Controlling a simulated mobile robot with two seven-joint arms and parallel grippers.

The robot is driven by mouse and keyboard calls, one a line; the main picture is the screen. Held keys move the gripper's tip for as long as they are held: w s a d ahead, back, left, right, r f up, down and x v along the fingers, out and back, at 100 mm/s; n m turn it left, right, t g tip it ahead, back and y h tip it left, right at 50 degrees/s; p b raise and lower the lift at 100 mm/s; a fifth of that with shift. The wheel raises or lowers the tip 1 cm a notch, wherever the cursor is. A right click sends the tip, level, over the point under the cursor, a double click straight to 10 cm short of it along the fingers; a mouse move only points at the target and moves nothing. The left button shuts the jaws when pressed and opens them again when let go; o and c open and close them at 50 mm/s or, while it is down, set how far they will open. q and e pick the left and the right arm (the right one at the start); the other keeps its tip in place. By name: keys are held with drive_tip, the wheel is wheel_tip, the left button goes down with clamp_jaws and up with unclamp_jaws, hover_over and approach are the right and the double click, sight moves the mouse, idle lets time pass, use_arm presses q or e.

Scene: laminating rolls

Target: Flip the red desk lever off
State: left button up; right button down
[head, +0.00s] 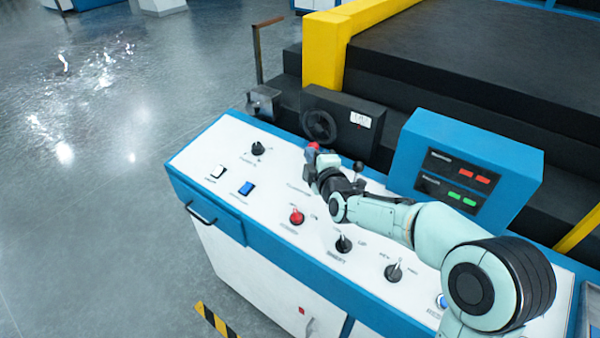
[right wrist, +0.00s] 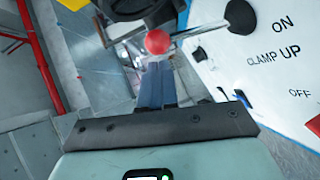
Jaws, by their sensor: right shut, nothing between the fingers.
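The red lever's ball knob (head: 313,147) shows at the far edge of the white desk panel, by the tip of my right gripper (head: 315,158). In the right wrist view the red ball (right wrist: 158,42) sits on a thin metal rod running right toward a black round part (right wrist: 240,17). The fingers of my right gripper (right wrist: 158,68) are shut and empty. Their tips are right at the ball; I cannot tell whether they touch it. The lever's base is hidden by my arm in the head view. My left gripper is not in view.
The desk panel (head: 210,150) also carries a red knob (head: 296,216), black knobs (head: 343,244), a white switch (head: 217,171) and a blue switch (head: 246,188). A blue display box (head: 410,140) and a black handwheel (head: 319,125) stand behind. Open floor lies left.

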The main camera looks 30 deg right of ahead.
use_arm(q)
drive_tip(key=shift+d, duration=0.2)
use_arm(e)
drive_tip(key=shift+w+d+r, duration=0.15)
drive_tip(key=shift+d, duration=0.5)
drive_tip(key=shift+d, duration=0.1)
drive_tip(key=shift+r, duration=0.1)
